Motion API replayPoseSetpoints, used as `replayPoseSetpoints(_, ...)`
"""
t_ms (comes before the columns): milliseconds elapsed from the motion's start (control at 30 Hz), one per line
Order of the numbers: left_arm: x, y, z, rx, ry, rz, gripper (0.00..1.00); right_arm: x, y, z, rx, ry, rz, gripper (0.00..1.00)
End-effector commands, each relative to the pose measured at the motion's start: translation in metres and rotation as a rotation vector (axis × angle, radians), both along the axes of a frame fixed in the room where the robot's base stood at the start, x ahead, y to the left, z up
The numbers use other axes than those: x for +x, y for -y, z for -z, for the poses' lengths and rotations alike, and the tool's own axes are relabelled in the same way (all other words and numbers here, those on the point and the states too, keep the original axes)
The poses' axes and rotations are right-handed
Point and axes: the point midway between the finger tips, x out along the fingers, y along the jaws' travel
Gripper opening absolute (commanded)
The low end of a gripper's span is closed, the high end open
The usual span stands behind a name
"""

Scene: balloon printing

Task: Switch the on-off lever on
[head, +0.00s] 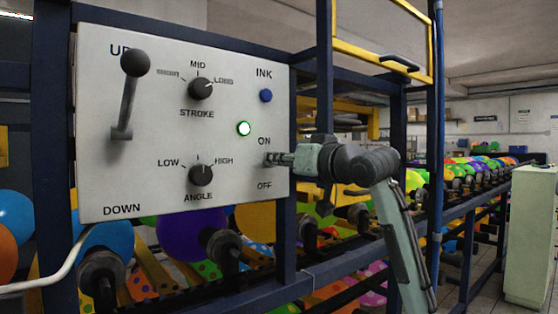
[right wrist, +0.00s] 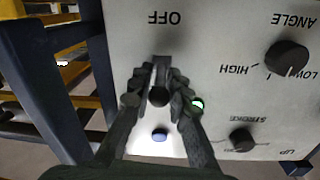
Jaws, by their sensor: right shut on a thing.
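The white control panel (head: 130,190) carries the on-off lever (head: 268,158), which sits between the ON and OFF labels at its right edge. My right gripper (head: 274,159) reaches in from the right and is shut on this lever. In the right wrist view the panel is upside down. There the lever's dark knob (right wrist: 160,97) sits between the two fingers (right wrist: 160,96), on the side away from OFF. The fingers hide the ON label there. The lever's exact tilt is hard to tell. The green lamp (head: 243,129) is lit. My left gripper is not in view.
The panel also holds a blue INK button (head: 266,96), a STROKE knob (head: 201,89), an ANGLE knob (head: 201,174) and a large UP-DOWN lever (head: 128,95). A dark blue frame post (head: 325,80) stands close by my right arm. Colourful balloons (head: 190,235) fill the machine behind.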

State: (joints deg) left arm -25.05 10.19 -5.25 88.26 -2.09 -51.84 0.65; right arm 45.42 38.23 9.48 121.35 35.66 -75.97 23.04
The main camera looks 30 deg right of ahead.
Motion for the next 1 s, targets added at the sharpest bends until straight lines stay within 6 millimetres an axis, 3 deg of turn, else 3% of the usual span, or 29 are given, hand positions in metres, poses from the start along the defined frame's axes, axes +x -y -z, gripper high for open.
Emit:
replayPoseSetpoints(767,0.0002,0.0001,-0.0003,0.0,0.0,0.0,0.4,0.0019,0.0001,-0.0055,-0.011,-0.152,0.001,0.0)
replayPoseSetpoints(800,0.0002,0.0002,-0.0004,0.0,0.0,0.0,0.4,0.0019,0.0001,-0.0055,-0.011,-0.152,0.001,0.17)
replayPoseSetpoints(967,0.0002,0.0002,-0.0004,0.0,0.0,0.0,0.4,0.0019,0.0,-0.0055,-0.012,-0.152,0.001,0.37)
replayPoseSetpoints(1000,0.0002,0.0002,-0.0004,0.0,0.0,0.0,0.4,0.0019,0.0,-0.0054,-0.012,-0.152,0.001,0.37)
